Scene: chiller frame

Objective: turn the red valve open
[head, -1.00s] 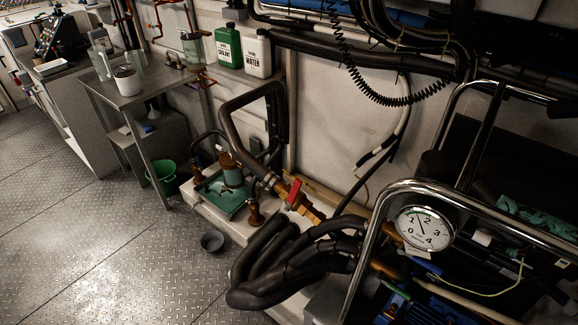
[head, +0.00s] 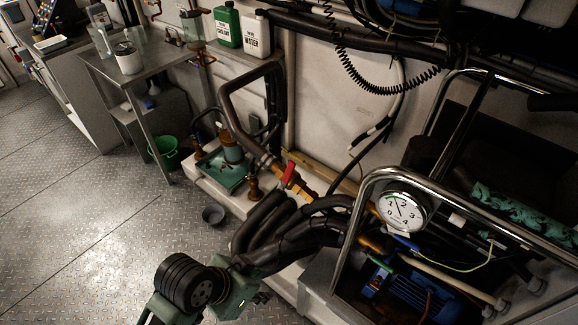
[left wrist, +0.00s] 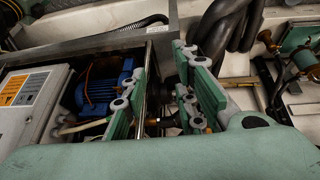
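The red valve handle (head: 288,173) sits on a brass fitting (head: 305,187) at the lower end of a thick dark pipe, right of centre in the head view. It lies slanted there, with nothing touching it. My left gripper (head: 236,288) is at the bottom of the head view, below the valve and apart from it, beside the black hoses. Its fingers are hard to make out there. In the left wrist view my left gripper (left wrist: 163,92) has its fingers apart with nothing held between them. I do not make out the red handle in that view. My right gripper is not in view.
Thick black hoses (head: 300,235) bulge between my left gripper and the valve. A chrome rail frame (head: 352,215) and a pressure gauge (head: 402,208) stand to the right.

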